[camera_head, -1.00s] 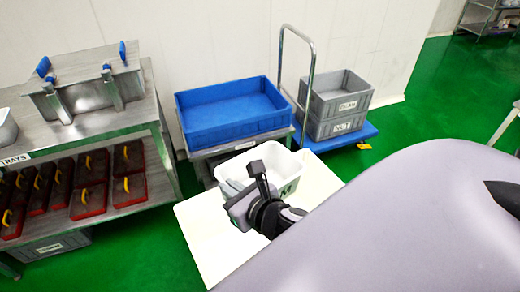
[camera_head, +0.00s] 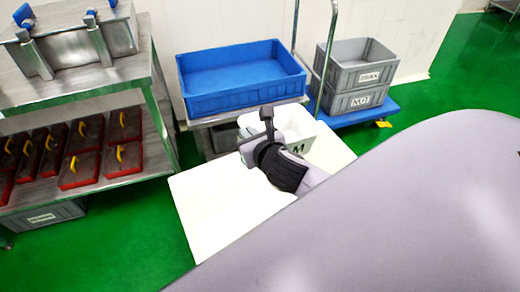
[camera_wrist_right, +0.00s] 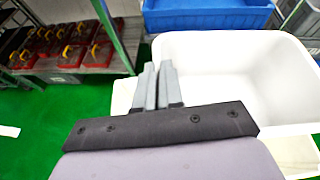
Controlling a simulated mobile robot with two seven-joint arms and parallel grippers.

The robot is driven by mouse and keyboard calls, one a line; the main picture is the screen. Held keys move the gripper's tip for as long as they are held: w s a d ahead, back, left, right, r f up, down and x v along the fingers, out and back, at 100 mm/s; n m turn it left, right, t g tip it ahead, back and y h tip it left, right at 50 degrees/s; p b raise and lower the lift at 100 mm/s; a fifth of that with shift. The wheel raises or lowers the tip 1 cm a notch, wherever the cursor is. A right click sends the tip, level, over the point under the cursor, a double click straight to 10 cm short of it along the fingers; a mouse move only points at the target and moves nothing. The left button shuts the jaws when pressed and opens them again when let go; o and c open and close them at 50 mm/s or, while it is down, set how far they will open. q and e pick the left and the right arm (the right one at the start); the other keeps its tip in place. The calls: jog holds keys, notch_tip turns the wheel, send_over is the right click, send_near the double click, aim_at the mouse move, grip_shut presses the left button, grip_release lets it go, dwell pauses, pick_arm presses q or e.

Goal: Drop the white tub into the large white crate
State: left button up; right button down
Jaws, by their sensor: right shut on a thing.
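The white tub (camera_head: 298,126), open-topped with dark lettering on its side, is right of and partly behind my right gripper (camera_head: 248,146) in the head view. In the right wrist view the tub (camera_wrist_right: 230,70) fills the right side, its interior empty where visible. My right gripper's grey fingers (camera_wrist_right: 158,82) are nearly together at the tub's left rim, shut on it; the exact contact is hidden. No separate large white crate can be clearly made out. My left gripper is not in view.
A broad off-white surface (camera_head: 215,205) lies below the tub. A blue tray (camera_head: 240,82) stands behind it. Grey crates (camera_head: 355,75) sit on a blue trolley at the right. A metal rack with red-edged trays (camera_head: 120,135) stands left. Green floor is clear at lower left.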

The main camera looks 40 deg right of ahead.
pick_arm(q)
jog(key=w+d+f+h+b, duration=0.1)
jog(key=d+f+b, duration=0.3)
jog(key=b, duration=0.7)
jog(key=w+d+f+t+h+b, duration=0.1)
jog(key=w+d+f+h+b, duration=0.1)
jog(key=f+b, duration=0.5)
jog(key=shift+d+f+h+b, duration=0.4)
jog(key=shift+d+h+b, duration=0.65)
jog(key=shift+b, duration=1.55)
pick_arm(e)
jog(key=w+d+f+h, duration=0.1)
jog(key=w+d+f, duration=0.1)
jog(key=f, duration=0.6)
jog(key=w+d+f+m+h, duration=0.1)
jog(key=w+d+f, duration=0.1)
jog(key=f, duration=0.7)
jog(key=w+d+f+m, duration=0.1)
jog(key=d+f, duration=0.2)
jog(key=f, duration=0.5)
jog(key=shift+w+d+f+g+h, duration=0.2)
jog(key=shift+w+f+g+h, duration=0.2)
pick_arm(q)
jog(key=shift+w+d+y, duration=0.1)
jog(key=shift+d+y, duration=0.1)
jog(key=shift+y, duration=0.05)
